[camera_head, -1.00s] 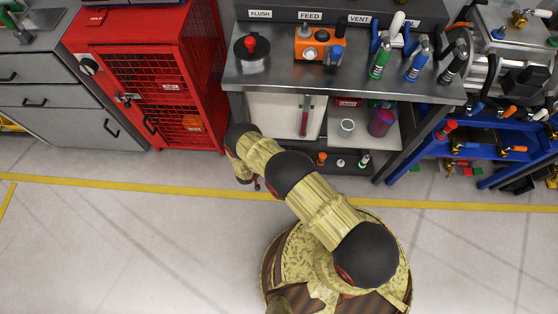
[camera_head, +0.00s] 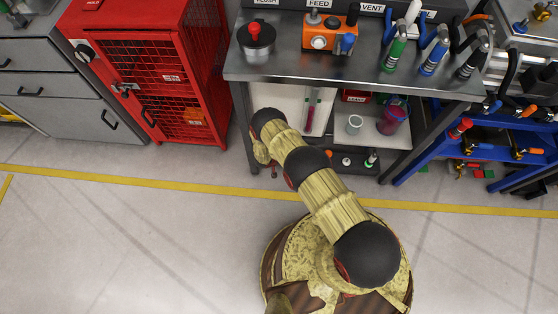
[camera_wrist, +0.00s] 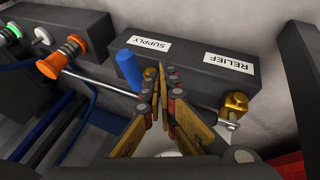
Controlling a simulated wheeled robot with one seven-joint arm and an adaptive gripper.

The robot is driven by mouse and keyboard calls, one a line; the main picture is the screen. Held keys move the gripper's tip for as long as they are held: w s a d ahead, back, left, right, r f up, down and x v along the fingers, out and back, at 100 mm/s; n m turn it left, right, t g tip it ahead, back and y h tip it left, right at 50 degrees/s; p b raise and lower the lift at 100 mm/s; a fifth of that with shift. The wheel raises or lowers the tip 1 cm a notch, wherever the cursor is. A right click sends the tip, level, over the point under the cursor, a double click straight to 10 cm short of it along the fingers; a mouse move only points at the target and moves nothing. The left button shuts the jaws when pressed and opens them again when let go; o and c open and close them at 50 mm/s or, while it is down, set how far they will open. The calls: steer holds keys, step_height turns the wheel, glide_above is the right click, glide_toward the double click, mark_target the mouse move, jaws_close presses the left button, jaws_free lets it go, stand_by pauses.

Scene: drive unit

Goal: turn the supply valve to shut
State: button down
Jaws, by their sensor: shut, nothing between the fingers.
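In the wrist view, a blue upright handle (camera_wrist: 128,69) stands just below the SUPPLY label (camera_wrist: 150,45) on a dark grey block. I take it as the supply valve's handle. My gripper (camera_wrist: 160,75) is shut and empty, its fingertips close to the right of the blue handle. I cannot tell whether they touch it. The valve body is mostly hidden. In the head view the gripper cannot be clearly made out; my arm hides much of that area.
A brass relief fitting (camera_wrist: 235,104) sits right of my fingers under the RELIEF label (camera_wrist: 230,62). Orange (camera_wrist: 50,66) and green-collared fittings are at left, beside a metal pipe (camera_wrist: 100,82). In the head view, a steel bench (camera_head: 340,66) stands beside a red cabinet (camera_head: 168,80).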

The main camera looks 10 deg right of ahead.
steer(key=shift+s+d+f, duration=0.1)
steer(key=shift+d+f, duration=0.1)
steer(key=shift+d, duration=0.85)
steer(key=shift+s+d, duration=0.15)
steer(key=shift+d, duration=0.05)
